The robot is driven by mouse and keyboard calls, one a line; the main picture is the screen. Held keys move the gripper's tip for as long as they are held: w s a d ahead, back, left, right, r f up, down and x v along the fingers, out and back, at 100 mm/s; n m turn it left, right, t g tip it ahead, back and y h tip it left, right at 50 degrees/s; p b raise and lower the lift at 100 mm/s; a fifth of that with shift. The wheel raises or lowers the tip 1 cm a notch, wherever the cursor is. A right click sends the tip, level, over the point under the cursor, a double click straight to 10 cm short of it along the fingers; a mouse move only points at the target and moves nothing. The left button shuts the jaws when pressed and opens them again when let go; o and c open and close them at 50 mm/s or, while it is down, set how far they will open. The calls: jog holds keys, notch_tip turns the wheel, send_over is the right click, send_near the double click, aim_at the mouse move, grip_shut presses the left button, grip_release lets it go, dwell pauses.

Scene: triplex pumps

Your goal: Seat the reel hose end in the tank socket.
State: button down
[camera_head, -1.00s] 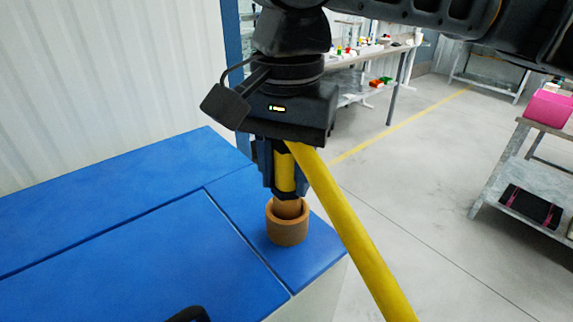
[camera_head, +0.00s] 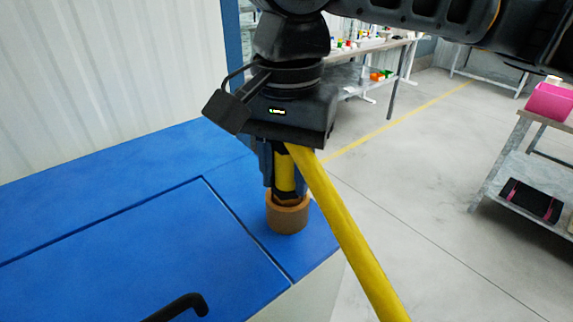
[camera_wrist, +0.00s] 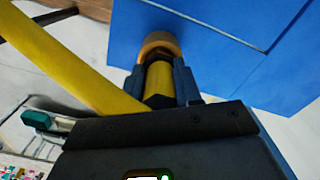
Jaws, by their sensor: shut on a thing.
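The yellow reel hose end (camera_head: 286,172) is held upright between the fingers of my gripper (camera_head: 283,184), which is shut on it. The tank socket (camera_head: 287,217) is a brown ring-shaped collar on the blue tank top. The lower tip of the hose end is inside the socket's mouth and hidden by its rim; I cannot tell how deep it sits. The fingertips are just above the rim. In the wrist view the hose end (camera_wrist: 158,80) lies between the fingers, with the socket (camera_wrist: 160,43) directly beyond it.
The yellow hose (camera_head: 345,235) runs down to the right from my gripper. The blue tank top (camera_head: 130,235) has a seam and a black handle (camera_head: 180,307). A cart (camera_head: 530,165) with a pink item stands right. Open floor lies between.

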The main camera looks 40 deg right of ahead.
jog(key=shift+f, duration=0.15)
jog(key=c, duration=0.7)
grip_release()
jog(key=shift+r, duration=3.95)
jog(key=shift+s+a, duration=0.1)
